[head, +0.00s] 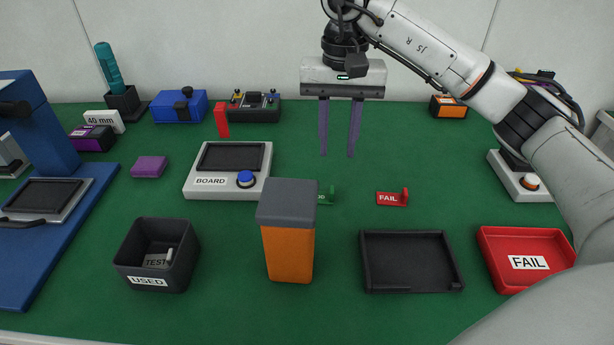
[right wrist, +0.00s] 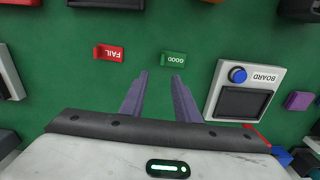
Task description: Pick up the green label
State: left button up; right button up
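The green label (right wrist: 174,58), marked GOOD, lies on the green table in the right wrist view, just beyond my right fingertips. In the head view its right end with an upright tab (head: 330,195) shows, and the rest is hidden behind an orange box with a grey top (head: 288,250). My right gripper (head: 337,156) is open and empty, its purple fingers pointing down above the table, behind the label. The fingers also show apart in the right wrist view (right wrist: 160,75). My left gripper is not in view.
A red FAIL label (head: 391,198) lies to the right of the green one. The BOARD fixture (head: 200,190) with a blue button is to the left. A black tray (head: 410,287), a red FAIL tray (head: 510,285) and a USED bin (head: 130,268) stand in front.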

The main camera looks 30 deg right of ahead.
send_over(332, 189)
jog(key=f, duration=0.4)
jog(key=shift+s+d+f, duration=0.1)
jog(key=shift+s+d, duration=0.1)
jog(key=shift+d, duration=0.2)
jog(key=f, duration=0.2)
jog(key=a+f, duration=0.1)
jog(key=f, duration=0.1)
jog(key=shift+f, duration=0.1)
jog(key=shift+w+f, duration=0.1)
jog(key=shift+f, duration=0.25)
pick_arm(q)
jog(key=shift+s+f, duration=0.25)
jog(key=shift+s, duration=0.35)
pick_arm(e)
jog(key=shift+f, duration=0.15)
jog(key=c, duration=0.6)
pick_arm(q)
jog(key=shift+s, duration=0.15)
pick_arm(e)
grip_shut()
